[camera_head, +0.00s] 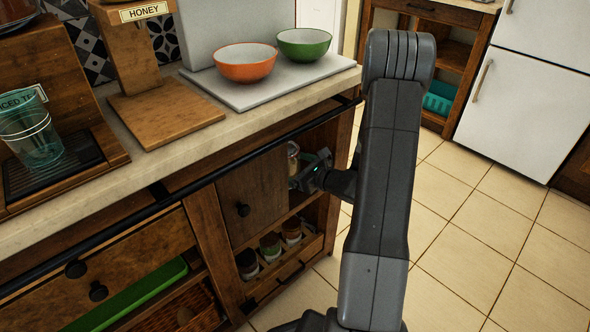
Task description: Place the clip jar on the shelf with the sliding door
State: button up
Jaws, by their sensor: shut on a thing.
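My gripper (302,176) reaches into the opening of the wooden cabinet, just right of the sliding door. It is shut on the clip jar (293,155), a small pale jar partly hidden by the gripper and the cabinet. I cannot tell whether the jar touches the shelf. The sliding door (258,190) is a brown wooden panel with a dark round knob, hanging from a black rail. It covers the left part of the upper shelf, and the right part is open.
Several jars (270,244) stand on the lower shelf below the door. The countertop (228,108) above holds a white board (305,77) with an orange bowl (245,63) and a green bowl (304,43). Tiled floor (490,230) is free at right, before a white fridge (530,90).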

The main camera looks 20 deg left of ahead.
jog(key=o, duration=1.8)
jog(key=shift+d, duration=0.1)
jog(key=p+v, duration=0.2)
jog(key=v, duration=1)
